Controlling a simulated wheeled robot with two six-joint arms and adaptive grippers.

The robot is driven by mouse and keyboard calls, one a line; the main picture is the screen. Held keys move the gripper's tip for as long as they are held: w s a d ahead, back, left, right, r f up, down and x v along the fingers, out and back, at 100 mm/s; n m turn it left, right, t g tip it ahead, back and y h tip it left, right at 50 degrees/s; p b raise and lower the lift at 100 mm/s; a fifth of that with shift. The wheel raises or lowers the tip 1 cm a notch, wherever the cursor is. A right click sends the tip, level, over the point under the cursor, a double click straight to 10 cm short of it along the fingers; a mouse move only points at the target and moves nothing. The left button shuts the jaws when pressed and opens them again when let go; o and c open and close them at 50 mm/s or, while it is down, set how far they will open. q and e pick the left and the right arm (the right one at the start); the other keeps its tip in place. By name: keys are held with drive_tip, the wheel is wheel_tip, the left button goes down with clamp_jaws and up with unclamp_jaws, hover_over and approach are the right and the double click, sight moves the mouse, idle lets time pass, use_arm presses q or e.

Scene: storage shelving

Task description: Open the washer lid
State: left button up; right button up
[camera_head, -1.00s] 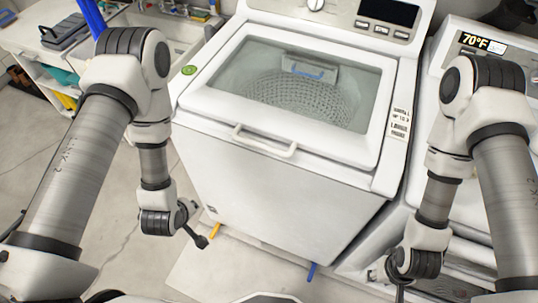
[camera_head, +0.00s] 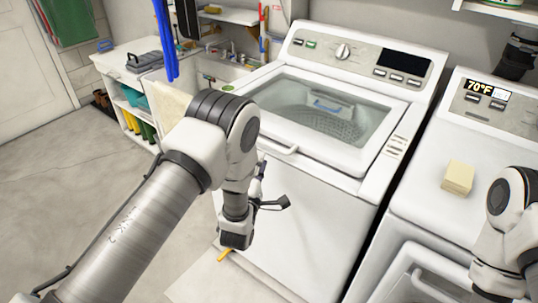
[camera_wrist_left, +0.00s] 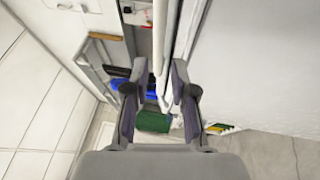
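The white top-load washer (camera_head: 305,215) stands right of centre in the head view. Its lid (camera_head: 390,160) is closed, with a white frame around a clear window that shows the drum. The lid's handle (camera_head: 277,143) is on the front edge. My left gripper (camera_head: 273,187) is in front of the washer, below the handle and apart from it. In the left wrist view its two fingers (camera_wrist_left: 157,88) are spread with nothing held between them. My right arm shows only partly at the right edge; its gripper is out of view.
A second white machine (camera_head: 424,217) with a yellowish block (camera_head: 458,178) on top stands right of the washer. A sink (camera_head: 225,73) and white shelf unit (camera_head: 128,98) are at the back left. The floor (camera_head: 60,190) on the left is clear.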

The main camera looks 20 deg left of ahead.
sight(267, 143)
use_arm(q)
drive_tip(key=w, duration=0.2)
drive_tip(key=w+p, duration=0.1)
drive_tip(key=w, duration=0.2)
drive_tip(key=w+r, duration=0.1)
drive_tip(key=w, duration=0.1)
drive_tip(key=shift+w+a+r, duration=0.1)
drive_tip(key=shift+w+a, duration=0.15)
drive_tip(key=shift+w, duration=0.05)
drive_tip(key=shift+s+r, duration=0.1)
drive_tip(key=shift+r, duration=0.05)
clamp_jaws()
